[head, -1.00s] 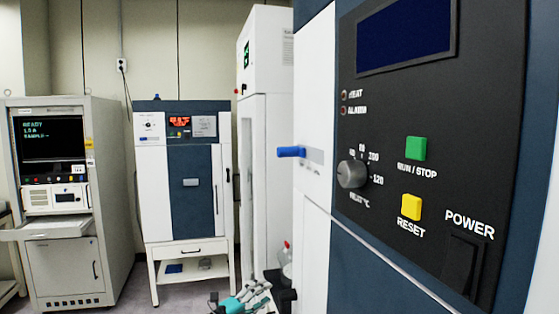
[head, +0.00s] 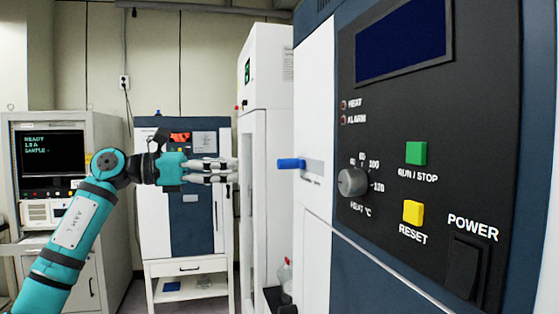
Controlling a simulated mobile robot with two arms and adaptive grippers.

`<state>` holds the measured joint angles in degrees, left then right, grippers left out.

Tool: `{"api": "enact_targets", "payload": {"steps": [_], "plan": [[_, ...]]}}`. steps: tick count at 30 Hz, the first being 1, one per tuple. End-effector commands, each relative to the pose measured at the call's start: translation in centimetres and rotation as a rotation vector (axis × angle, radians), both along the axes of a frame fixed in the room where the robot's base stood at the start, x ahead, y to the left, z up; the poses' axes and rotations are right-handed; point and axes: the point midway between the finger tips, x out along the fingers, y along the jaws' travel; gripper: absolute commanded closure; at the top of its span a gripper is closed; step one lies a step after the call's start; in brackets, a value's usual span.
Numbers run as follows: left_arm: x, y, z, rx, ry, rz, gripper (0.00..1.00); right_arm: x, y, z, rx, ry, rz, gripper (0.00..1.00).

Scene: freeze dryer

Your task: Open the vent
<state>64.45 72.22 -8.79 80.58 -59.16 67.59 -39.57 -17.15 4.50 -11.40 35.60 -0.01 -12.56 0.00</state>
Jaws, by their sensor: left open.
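The vent looks to be the blue lever (head: 291,163) on the white side panel of the near machine, by a small grey label plate. The lever points left, out from the panel. My left gripper (head: 234,170) is raised at the lever's height, to the left of it in the picture. Its fingers point right toward the lever, with a gap between them and it. The gripper is open and holds nothing that I can see. My right gripper is not in view.
The near machine's dark control panel (head: 390,230) fills the right side, with a knob (head: 352,181), a green button (head: 416,153), a yellow button (head: 413,211) and a power switch (head: 463,268). A tall white cabinet (head: 270,140) stands behind the lever.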

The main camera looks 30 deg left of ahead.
Motion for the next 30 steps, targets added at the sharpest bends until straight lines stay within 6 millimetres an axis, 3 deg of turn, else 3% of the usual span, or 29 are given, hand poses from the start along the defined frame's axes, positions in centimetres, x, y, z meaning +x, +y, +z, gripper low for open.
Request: {"api": "enact_targets", "payload": {"steps": [9, 15, 30], "plan": [[5.3, -4.7, 0.5, -0.004, 0.0, -0.004, 0.54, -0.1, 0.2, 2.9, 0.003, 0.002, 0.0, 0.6], [7.8, -6.6, 0.3, -0.004, 0.0, -0.001, 0.54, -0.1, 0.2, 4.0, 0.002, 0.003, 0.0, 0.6], [8.9, -7.5, 0.0, -0.004, 0.0, 0.001, 0.57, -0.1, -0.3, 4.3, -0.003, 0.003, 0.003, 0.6]]}}
